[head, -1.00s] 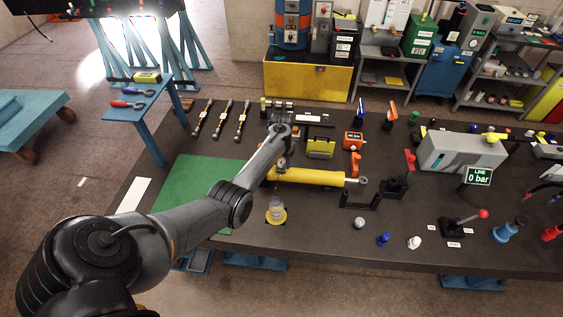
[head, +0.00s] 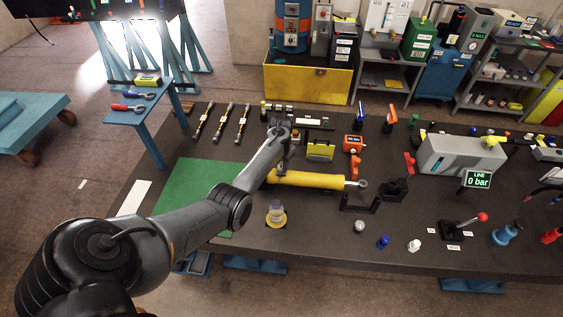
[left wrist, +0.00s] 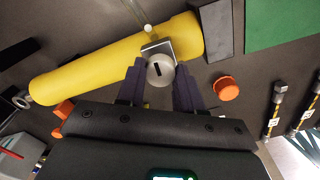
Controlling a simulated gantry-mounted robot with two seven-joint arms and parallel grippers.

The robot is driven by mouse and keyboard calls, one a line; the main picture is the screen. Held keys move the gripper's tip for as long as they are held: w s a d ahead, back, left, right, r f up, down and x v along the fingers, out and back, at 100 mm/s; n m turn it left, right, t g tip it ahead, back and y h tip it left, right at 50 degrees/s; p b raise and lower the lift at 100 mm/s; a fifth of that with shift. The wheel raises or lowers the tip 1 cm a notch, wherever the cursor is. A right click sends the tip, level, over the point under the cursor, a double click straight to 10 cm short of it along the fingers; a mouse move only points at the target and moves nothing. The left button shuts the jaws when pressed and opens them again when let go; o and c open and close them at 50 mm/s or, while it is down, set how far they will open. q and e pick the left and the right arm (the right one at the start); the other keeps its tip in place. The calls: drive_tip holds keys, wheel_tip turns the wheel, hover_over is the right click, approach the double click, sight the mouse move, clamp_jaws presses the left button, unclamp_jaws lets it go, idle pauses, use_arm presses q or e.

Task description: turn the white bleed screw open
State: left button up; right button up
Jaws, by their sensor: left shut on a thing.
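The yellow cylinder (head: 315,181) lies across the middle of the dark table, and in the left wrist view (left wrist: 100,70) it runs diagonally. The white bleed screw (left wrist: 160,70), a round pale head with a dark slot, stands at a metal block (left wrist: 158,47) on the cylinder's side. My left gripper (left wrist: 160,84) has its dark fingers on either side of the screw head and is shut on it. In the head view my left gripper (head: 284,163) is at the cylinder's left part, mostly hidden by my wrist. My right gripper is not in view.
A clear cup (head: 276,211) on a yellow disc stands in front of the cylinder. A green mat (head: 190,190) lies at left. An orange cap (left wrist: 226,88) is near my fingers. A display (head: 478,180) reads 0 bar. Loose white (head: 414,246) and blue (head: 383,242) pieces stand near the front edge.

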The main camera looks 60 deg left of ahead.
use_arm(q)
drive_tip(key=m+p, duration=0.2)
drive_tip(key=m, duration=0.1)
drive_tip(key=shift+r+m, duration=0.1)
drive_tip(key=shift+m, duration=0.3)
drive_tip(key=m+p, duration=0.1)
drive_tip(key=m, duration=0.3)
drive_tip(key=shift+m+p, duration=0.3)
drive_tip(key=shift+p, duration=0.05)
drive_tip(key=m, duration=0.3)
drive_tip(key=shift+m, duration=0.3)
drive_tip(key=shift+m+b, duration=0.55)
drive_tip(key=shift+m, duration=1.95)
drive_tip(key=o, duration=1)
drive_tip(key=shift+o, duration=0.2)
